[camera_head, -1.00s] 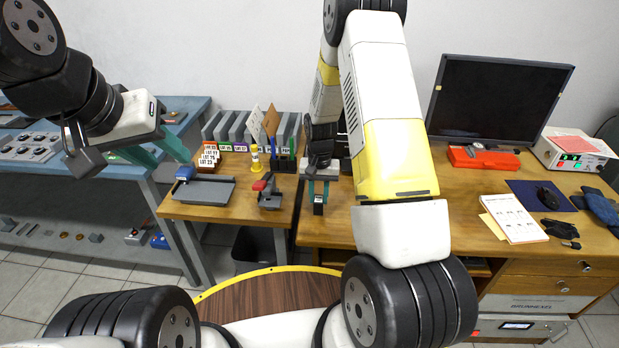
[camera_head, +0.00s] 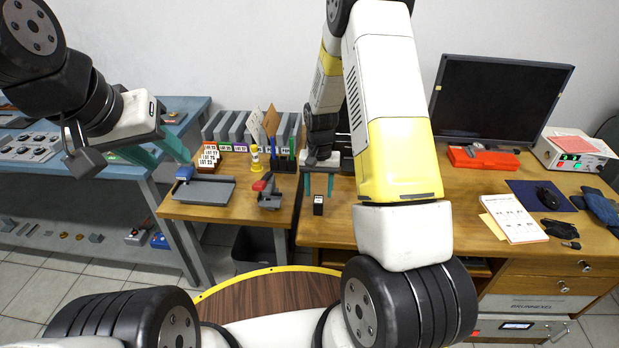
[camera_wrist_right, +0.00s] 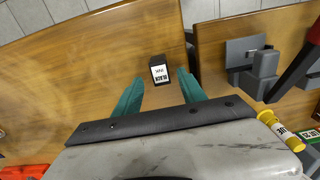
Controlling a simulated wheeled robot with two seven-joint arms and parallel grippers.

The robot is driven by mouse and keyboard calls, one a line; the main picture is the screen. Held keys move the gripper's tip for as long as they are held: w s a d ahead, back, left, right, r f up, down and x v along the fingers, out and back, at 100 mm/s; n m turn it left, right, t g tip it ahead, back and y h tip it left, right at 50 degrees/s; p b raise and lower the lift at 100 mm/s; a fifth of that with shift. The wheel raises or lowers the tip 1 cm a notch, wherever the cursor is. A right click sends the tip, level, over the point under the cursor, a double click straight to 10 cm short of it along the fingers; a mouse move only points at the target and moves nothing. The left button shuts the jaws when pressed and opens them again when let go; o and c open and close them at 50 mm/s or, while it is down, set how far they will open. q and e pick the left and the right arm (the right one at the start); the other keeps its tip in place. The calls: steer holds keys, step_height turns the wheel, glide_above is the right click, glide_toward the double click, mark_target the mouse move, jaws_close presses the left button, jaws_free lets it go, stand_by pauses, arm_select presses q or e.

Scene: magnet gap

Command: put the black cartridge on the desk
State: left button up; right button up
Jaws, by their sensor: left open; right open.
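The black cartridge (camera_head: 318,205) stands on the wooden desk (camera_head: 335,232) near its left edge. In the right wrist view the cartridge (camera_wrist_right: 158,70) shows a white label and lies just beyond the fingertips, with nothing touching it. My right gripper (camera_head: 319,192) is open and empty, its teal fingers behind and above the cartridge; its fingers also show in the right wrist view (camera_wrist_right: 160,95). My left gripper (camera_head: 165,152) is open and empty over the space between the blue bench and the small side table.
A side table holds a grey tray (camera_head: 202,190), a red-and-grey device (camera_head: 267,190), a yellow bottle (camera_head: 256,158) and several binders (camera_head: 245,128). The monitor (camera_head: 500,98) and papers (camera_head: 514,218) are on the desk's right. Bare desk surrounds the cartridge.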

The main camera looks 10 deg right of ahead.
step_height(320, 180, up, 9)
step_height(320, 180, up, 17)
steer(key=n+t+y, duration=0.1)
steer(key=n+t, duration=0.1)
steer(key=t, duration=0.1)
glide_above(318, 200)
steer(key=s, duration=0.9)
steer(key=s+a+r+n+t, duration=0.1)
steer(key=s+r, duration=0.2)
steer(key=s, duration=0.4)
steer(key=s+a+r+t+y, duration=0.1)
steer(key=s+r, duration=0.3)
steer(key=s, duration=0.4)
steer(key=shift+n+t, duration=0.4)
steer(key=shift+t, duration=0.2)
steer(key=shift+s+d, duration=0.1)
